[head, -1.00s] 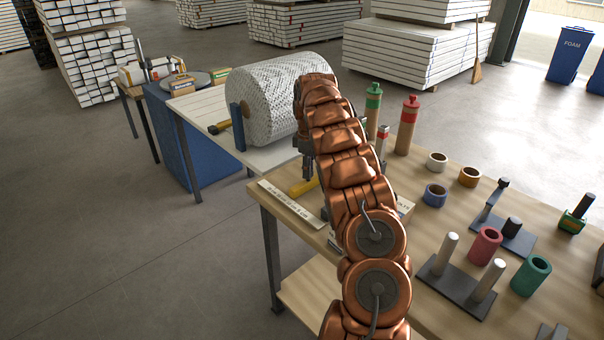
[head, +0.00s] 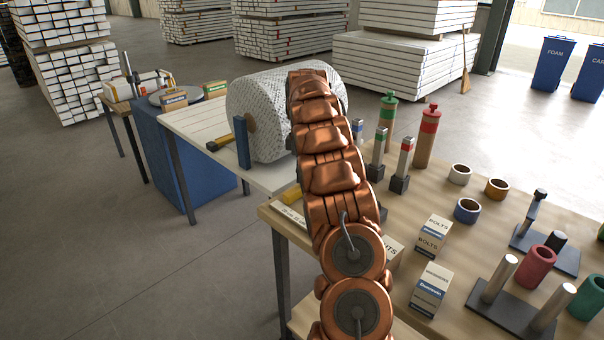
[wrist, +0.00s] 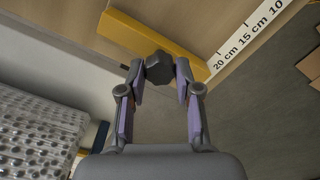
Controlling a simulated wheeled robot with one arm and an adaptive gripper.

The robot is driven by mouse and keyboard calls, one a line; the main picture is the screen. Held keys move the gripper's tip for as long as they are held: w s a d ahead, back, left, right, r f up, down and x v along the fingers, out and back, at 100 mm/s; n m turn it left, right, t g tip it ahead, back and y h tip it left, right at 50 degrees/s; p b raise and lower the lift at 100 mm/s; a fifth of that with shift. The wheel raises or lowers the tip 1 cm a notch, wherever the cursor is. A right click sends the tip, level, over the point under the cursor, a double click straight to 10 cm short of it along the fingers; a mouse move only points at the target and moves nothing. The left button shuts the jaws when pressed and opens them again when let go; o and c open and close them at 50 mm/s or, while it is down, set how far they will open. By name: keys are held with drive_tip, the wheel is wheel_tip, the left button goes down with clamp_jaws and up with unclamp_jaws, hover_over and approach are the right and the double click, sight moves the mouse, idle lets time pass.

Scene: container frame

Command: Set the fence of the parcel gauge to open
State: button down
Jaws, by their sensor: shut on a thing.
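The parcel gauge has a yellow fence bar (wrist: 140,35) and a white scale strip (wrist: 247,38) marked 20, 15 and 10 cm. The bar lies at an angle in the wrist view, with its lower right end near the 20 cm mark. A dark knob (wrist: 159,67) sits at the bar's near edge. My gripper (wrist: 160,75) is shut on this knob, with one finger at each side. In the head view a bit of the yellow fence (head: 291,194) and the scale strip (head: 290,216) show left of my arm. My gripper is hidden there behind the arm.
A large bubble-wrap roll (head: 262,115) lies on the white table behind.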

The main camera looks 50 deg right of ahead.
drive_tip(key=shift+w, duration=0.15)
drive_tip(key=c, duration=1)
unclamp_jaws()
drive_tip(key=shift+w, duration=0.15)
drive_tip(key=shift+o, duration=1.1)
wheel_tip(320, 180, up, 5)
drive_tip(key=shift+r, duration=1.15)
